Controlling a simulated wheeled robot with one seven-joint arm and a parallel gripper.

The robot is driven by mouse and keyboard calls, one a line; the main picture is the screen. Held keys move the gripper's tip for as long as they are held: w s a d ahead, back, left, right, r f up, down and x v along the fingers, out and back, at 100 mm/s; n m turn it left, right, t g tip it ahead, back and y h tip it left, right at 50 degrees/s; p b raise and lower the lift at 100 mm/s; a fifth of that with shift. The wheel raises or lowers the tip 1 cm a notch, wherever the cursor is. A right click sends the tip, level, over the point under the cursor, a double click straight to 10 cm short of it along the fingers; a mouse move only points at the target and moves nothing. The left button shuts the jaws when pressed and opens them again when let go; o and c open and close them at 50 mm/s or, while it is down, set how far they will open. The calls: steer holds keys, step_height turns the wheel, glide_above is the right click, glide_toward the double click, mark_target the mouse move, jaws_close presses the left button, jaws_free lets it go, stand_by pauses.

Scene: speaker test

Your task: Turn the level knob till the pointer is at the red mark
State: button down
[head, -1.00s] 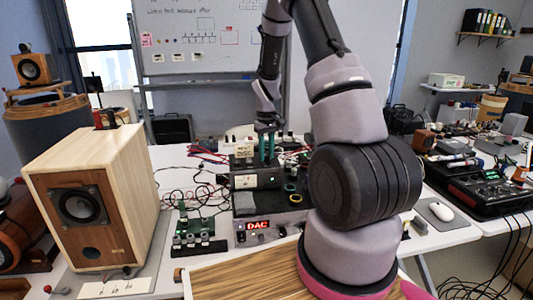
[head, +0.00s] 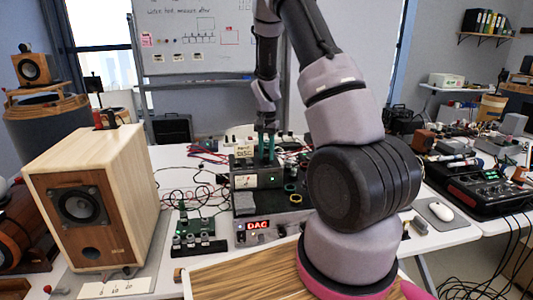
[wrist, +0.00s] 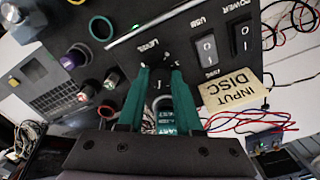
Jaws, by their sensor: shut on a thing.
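My gripper (wrist: 161,74) points down at the black panel (wrist: 118,60) with its two green fingers. In the wrist view the fingertips are just below the printed word LEVEL (wrist: 150,46), shut on the level knob. The knob itself is mostly hidden between the fingertips, and I cannot make out its pointer or the red mark. In the head view the gripper (head: 266,147) is on top of the dark device (head: 258,181) on the white table, and the knob is too small to tell there.
A cream INPUT DISC tag (wrist: 236,90) and two rocker switches (wrist: 208,48) are close to the fingers. Other round knobs (wrist: 75,57) and a green ring (wrist: 101,28) are to the left. A wooden speaker (head: 95,200) stands left on the table. Loose wires lie around the device.

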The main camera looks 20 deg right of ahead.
mark_target(267, 155)
steer(key=shift+m, duration=0.5)
steer(key=c, duration=0.6)
jaws_free()
steer(key=shift+r, duration=0.15)
step_height(267, 155, up, 11)
steer(key=shift+f, duration=0.2)
